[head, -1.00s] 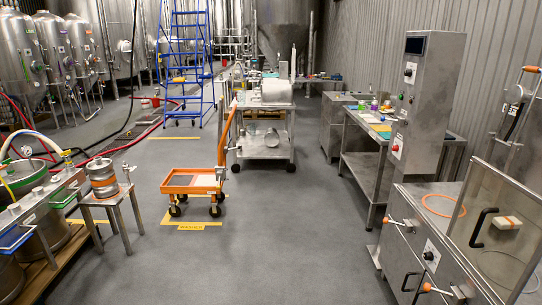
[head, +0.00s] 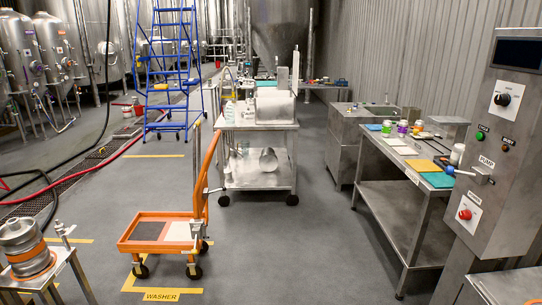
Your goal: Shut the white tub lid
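I cannot pick out the white tub and its lid for sure. Small containers stand at the back of the steel side table (head: 384,165) on the right: one with a green-yellow look (head: 387,127), a purple one (head: 402,127) and a pale one with orange (head: 418,125). A white cylinder (head: 457,154) stands nearer, by the control column. They are too small to tell whether any lid is open. Neither of my grippers is in view.
An orange lift cart (head: 128,236) stands on the floor at left of centre. A steel trolley (head: 257,183) stands beyond it. A control column (head: 510,140) rises at right, partly in front of the side table. A small keg (head: 25,246) is at left. The central floor is clear.

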